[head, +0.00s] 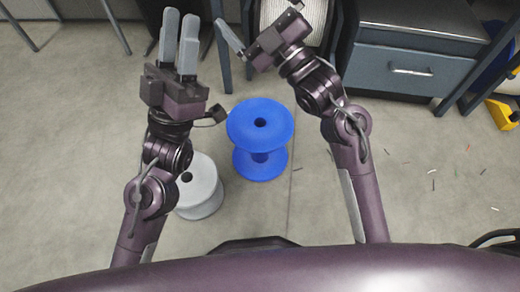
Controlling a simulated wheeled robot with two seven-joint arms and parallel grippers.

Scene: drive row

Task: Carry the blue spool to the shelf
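The blue spool (260,135) stands upright on the concrete floor in front of me, its round top flange with a dark centre hole facing up. Nothing holds it. My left gripper (180,14) is up and to the left of the spool in the picture, its two grey fingers a little apart with nothing between them. My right gripper (232,38) is above the spool in the picture and clear of it. One grey finger shows plainly; the other is not clear. No shelf can be made out for certain.
A white spool (200,190) stands left of the blue one, partly behind my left arm. A yellow object (503,112) is at the right edge. Small scraps litter the right floor, otherwise open.

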